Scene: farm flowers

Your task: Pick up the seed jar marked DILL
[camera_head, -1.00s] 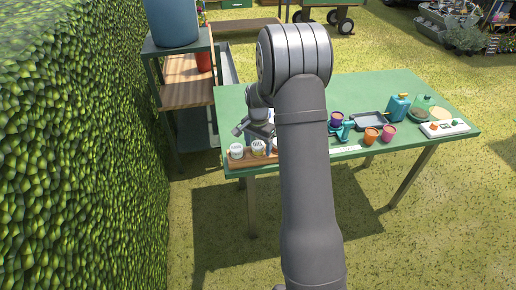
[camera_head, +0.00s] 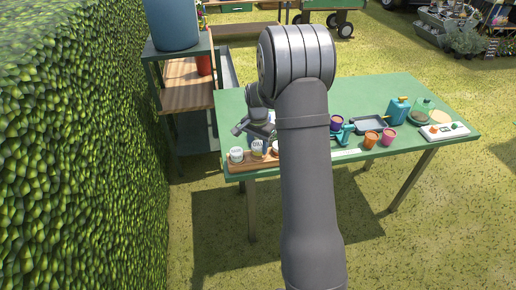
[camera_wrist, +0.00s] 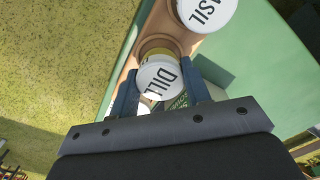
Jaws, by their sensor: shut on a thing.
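The DILL seed jar, with a round white lid, is between the fingers of my gripper (camera_wrist: 158,92) in the wrist view. In the head view the DILL jar (camera_head: 257,149) stands out slightly above the wooden rack (camera_head: 240,167) at the table's front left. My gripper is shut on it, one finger on each side. My arm hides part of the rack in the head view.
A BASIL jar (camera_wrist: 206,8) is close by in the wrist view. Another white-lidded jar (camera_head: 237,154) stands at the rack's left end. The hedge (camera_head: 80,150) is left.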

